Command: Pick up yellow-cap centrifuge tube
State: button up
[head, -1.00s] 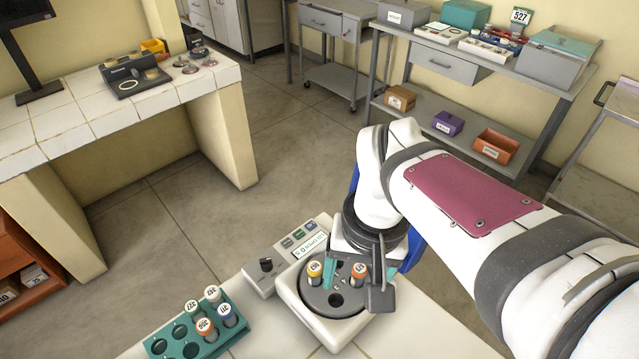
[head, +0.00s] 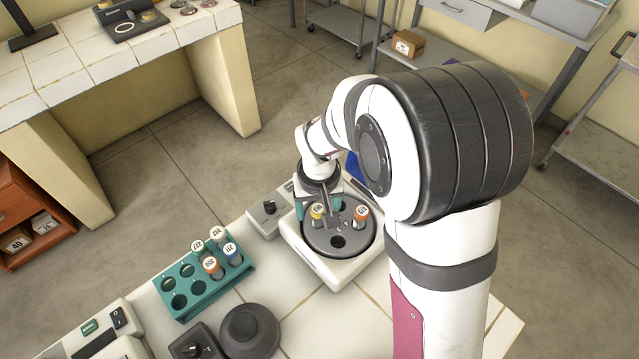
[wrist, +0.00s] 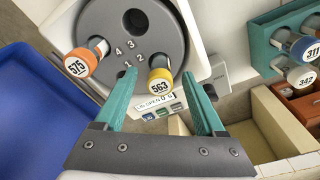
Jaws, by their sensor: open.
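The yellow-cap centrifuge tube (head: 318,211) stands in the grey rotor (head: 357,236) of the centrifuge (head: 330,270). In the wrist view the same yellow-cap tube (wrist: 160,82) is labelled 563 and sits by the rotor's rim. My gripper (head: 318,205) is over the rotor with its teal fingers open. In the wrist view my gripper (wrist: 160,74) has a finger on each side of the yellow cap, with gaps visible. An orange-cap tube (wrist: 88,58), labelled 575, stands in another rotor hole. It also shows in the head view (head: 361,213).
A teal rack (head: 192,309) with several capped tubes stands left of the centrifuge. A dark round device (head: 249,330) is near the front.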

grip_shut()
dwell(0.3)
